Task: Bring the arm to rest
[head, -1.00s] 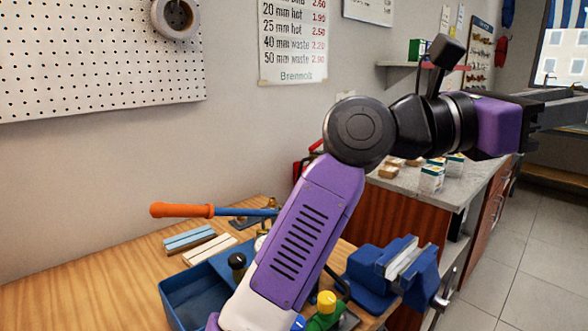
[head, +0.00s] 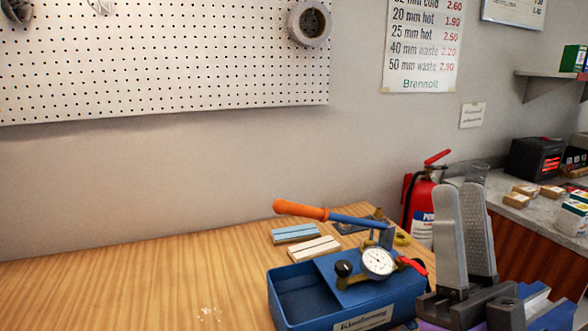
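My gripper (head: 464,188) is at the lower right of the head view. Its two grey fingers point upward and stand close together, one partly overlapping the other from this angle. I cannot tell whether they are open or shut. Nothing shows between them. They stand in front of the fire extinguisher and to the right of the blue pressure-test pump (head: 345,285) in the picture. Most of my arm is below the frame and hidden.
The wooden bench (head: 130,275) is largely clear on the left. The pump's orange-tipped lever (head: 300,209) sticks out leftward above it. White and blue bars (head: 295,233) lie behind the pump. A red fire extinguisher (head: 420,200) stands behind; a counter with boxes (head: 573,215) is right.

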